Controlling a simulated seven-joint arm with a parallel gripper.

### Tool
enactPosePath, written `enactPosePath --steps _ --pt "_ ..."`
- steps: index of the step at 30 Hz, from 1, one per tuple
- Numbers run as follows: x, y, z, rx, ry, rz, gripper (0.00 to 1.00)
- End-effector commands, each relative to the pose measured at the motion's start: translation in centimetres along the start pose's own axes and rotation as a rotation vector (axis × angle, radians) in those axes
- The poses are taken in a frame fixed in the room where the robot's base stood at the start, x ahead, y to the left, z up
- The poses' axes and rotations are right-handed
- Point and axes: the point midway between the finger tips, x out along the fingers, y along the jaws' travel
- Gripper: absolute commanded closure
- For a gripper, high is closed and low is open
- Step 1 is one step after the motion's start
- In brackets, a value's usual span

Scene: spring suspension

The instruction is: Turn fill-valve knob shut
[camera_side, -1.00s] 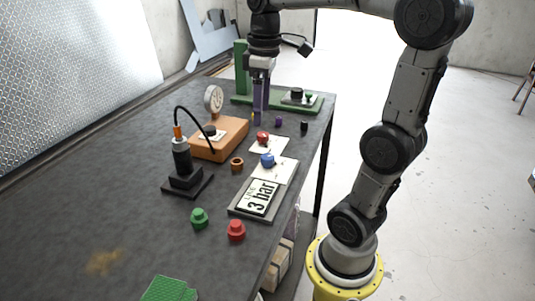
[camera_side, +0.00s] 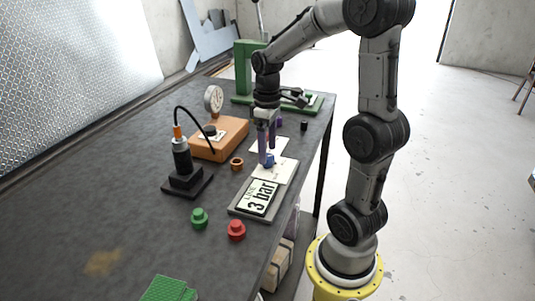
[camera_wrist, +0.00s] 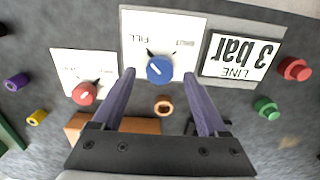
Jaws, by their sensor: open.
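The blue fill-valve knob (camera_wrist: 159,69) sits on a white plate (camera_wrist: 135,25) marked FILL and SHUT in the wrist view. A short white line on the knob slants from upper left to lower right. The knob also shows in the side view (camera_side: 269,161), just below my fingers. My gripper (camera_wrist: 159,75) is open, with one purple finger on each side of the knob in the wrist picture. In the side view my gripper (camera_side: 267,156) points down over the plate. I cannot tell whether the fingertips touch the knob or are still above it.
A "LINE 3 bar" display (camera_side: 258,196) lies beside the plate. A red knob on another plate (camera_wrist: 84,93) sits at the other side. Green (camera_side: 199,218) and red (camera_side: 236,230) pieces, an orange ring (camera_side: 237,163), an orange gauge block (camera_side: 222,140) and a black cabled stand (camera_side: 184,181) are nearby.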

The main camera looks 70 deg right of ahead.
Motion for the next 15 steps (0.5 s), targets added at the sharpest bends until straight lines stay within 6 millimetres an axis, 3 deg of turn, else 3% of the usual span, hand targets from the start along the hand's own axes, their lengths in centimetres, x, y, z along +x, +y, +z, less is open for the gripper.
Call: enactPosePath --steps 6,15 --pt "2.0 0.0 0.0 0.0 -0.001 -0.001 0.24" --pt "2.3 0.0 0.0 0.0 0.0 0.0 0.24"
